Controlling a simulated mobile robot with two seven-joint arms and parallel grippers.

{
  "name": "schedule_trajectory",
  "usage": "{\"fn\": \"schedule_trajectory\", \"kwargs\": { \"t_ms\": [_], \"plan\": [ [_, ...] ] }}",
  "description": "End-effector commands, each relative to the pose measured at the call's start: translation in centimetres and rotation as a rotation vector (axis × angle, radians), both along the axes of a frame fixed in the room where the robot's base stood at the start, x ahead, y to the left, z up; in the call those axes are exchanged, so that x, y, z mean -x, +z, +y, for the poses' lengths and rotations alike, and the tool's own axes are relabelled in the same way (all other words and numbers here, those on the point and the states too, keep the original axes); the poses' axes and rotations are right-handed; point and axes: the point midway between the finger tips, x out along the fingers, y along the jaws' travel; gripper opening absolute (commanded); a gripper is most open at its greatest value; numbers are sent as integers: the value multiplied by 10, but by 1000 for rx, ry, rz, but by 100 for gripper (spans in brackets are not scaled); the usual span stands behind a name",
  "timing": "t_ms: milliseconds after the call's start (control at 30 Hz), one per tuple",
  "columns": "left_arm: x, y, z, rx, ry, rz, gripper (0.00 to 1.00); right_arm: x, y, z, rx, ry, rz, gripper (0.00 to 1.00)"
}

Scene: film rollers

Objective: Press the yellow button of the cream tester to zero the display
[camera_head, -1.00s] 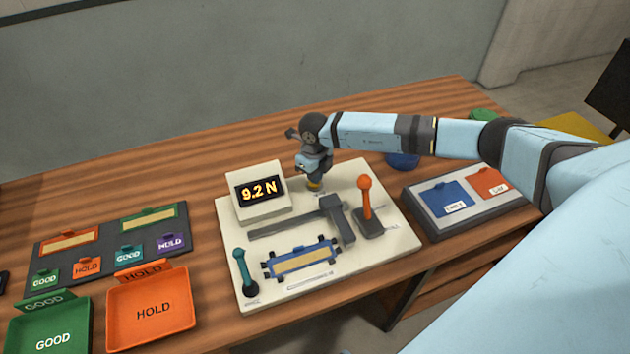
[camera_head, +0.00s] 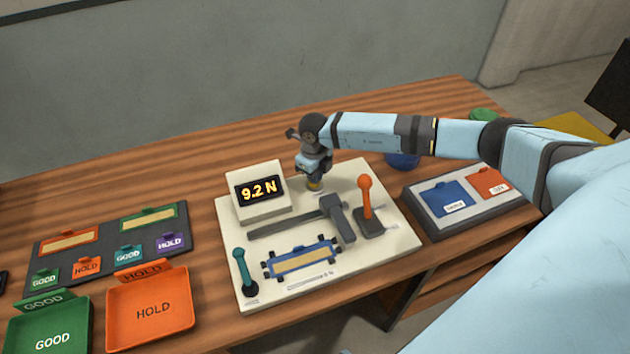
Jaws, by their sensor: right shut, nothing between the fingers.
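The cream tester (camera_head: 390,252) lies flat on the wooden table. Its display (camera_head: 260,191) reads "9.2 N" in lit digits. The yellow button (camera_head: 314,185) sits on the tester to the right of the display, mostly hidden from above by my right gripper. My right gripper (camera_head: 314,177) is shut and empty, pointing down right over the button. I cannot tell whether its fingertips touch the button. A blue-framed film roller (camera_head: 300,260) lies at the front of the tester. My left gripper is not in view.
An orange-knobbed lever (camera_head: 366,205), a dark sliding block (camera_head: 337,218) and a teal lever (camera_head: 244,275) stand on the tester. A grey tray with blue and orange plates (camera_head: 435,225) is at right. Green and orange HOLD (camera_head: 180,318) trays are at left.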

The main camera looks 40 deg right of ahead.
Motion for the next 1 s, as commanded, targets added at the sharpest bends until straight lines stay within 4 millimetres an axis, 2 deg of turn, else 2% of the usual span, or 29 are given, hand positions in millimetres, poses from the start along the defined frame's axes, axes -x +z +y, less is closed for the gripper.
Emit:
{"fn": "schedule_trajectory", "kwargs": {
  "t_ms": [1000],
  "plan": [
    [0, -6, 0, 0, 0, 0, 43, 0, -8, 0, 0, 0, 1, 0]
  ]
}}
